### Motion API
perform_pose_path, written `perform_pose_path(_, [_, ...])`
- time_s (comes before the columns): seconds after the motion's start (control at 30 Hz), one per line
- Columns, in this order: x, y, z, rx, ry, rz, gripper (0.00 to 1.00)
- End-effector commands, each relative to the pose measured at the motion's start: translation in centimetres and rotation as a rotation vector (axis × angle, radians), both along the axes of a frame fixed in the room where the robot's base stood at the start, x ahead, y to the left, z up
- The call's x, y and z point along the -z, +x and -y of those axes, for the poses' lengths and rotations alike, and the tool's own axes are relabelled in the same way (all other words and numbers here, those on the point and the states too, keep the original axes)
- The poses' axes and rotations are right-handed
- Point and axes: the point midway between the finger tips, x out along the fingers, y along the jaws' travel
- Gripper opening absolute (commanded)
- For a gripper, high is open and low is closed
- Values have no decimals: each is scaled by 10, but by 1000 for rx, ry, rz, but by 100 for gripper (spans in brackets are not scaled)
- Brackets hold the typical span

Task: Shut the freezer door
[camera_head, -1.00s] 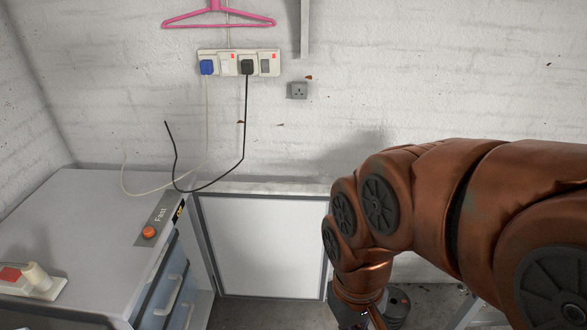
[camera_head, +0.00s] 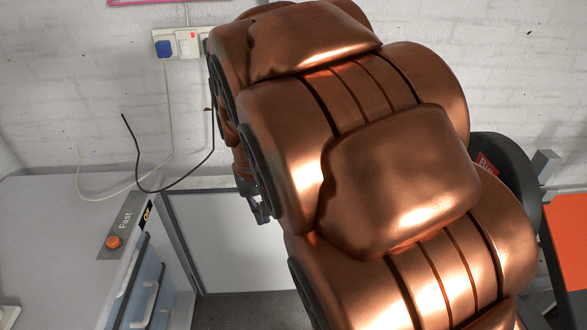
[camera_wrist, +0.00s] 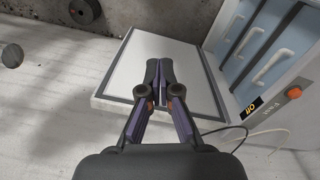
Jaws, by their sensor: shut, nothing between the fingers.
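The freezer (camera_head: 60,232) is a light grey cabinet at the left of the head view. Blue drawers (camera_head: 140,298) with pale handles show in its open front. The freezer door (camera_head: 225,240), a white panel with a grey rim, stands wide open near the back wall. The door (camera_wrist: 120,65) and drawers (camera_wrist: 265,45) also show in the wrist view. My gripper (camera_wrist: 158,65) is shut and empty, over the door's inner face in that view. In the head view my gripper (camera_head: 262,212) is partly hidden by my arm. I cannot tell whether it touches the door.
Wall sockets (camera_head: 180,43) hang above the door. A loose black cable (camera_head: 180,188) and a white cable (camera_head: 125,190) hang near the freezer top.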

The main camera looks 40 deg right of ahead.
Motion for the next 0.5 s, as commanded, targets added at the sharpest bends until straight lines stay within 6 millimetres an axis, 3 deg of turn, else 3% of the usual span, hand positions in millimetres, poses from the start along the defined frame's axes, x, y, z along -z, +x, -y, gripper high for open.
perform_pose_path(0.2, [14,71,66,120,-53,67,0])
perform_pose_path(0.5, [40,150,163,226,-115,154,0])
